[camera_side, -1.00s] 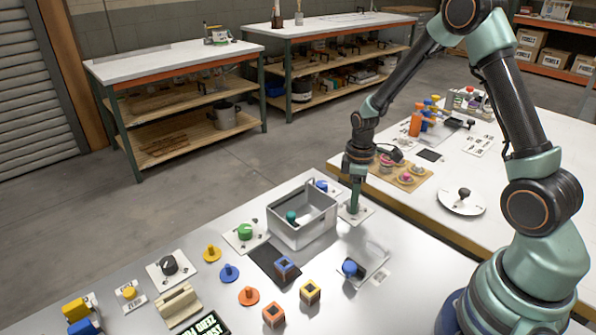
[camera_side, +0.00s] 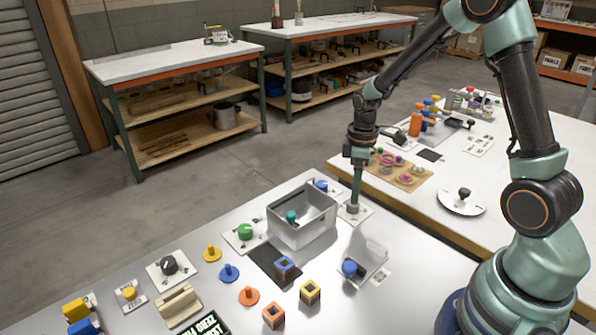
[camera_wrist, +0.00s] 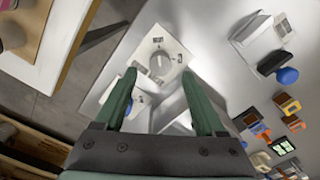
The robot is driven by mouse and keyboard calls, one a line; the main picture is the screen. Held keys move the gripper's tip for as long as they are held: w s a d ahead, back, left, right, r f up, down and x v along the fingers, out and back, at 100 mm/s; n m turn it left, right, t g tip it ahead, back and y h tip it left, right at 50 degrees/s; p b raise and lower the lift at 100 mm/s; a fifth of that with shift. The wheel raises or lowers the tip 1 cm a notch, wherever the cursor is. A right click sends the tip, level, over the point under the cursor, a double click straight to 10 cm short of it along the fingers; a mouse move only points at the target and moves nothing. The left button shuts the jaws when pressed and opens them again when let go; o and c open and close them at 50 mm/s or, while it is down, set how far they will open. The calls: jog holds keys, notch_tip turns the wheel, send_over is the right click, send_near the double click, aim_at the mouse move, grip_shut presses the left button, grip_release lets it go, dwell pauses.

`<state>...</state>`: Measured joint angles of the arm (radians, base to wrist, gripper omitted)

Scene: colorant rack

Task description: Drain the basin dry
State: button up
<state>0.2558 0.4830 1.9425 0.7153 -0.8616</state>
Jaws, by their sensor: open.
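The basin (camera_side: 280,228) is an open grey metal box in the side view, with a teal ball-like thing (camera_side: 291,216) inside. I cannot tell whether it holds liquid. A white plate with a grey dial knob (camera_wrist: 160,63) lies ahead of my gripper in the wrist view. My gripper (camera_side: 354,208) points down over that plate, just right of the basin. Its two green fingers (camera_wrist: 162,88) are apart, with nothing held between them. A blue knob (camera_side: 321,185) stands behind the basin. Whether the fingers touch the dial is unclear.
A green knob (camera_side: 245,231) on a plate stands left of the basin. A blue-ended lever (camera_side: 349,267) is in front of my gripper, beside a pale block (camera_side: 375,249). Several coloured cubes and discs lie along the front. A second white table (camera_side: 520,165) stands at right.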

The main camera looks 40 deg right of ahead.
notch_tip(320, 180, up, 8)
dwell(0.5)
jog(key=s+a+r+m+t, duration=0.5)
jog(key=s+a+r+m, duration=0.2)
jog(key=s+a+r, duration=0.3)
jog(key=shift+r+t, duration=0.3)
jog(key=shift+r, duration=0.4)
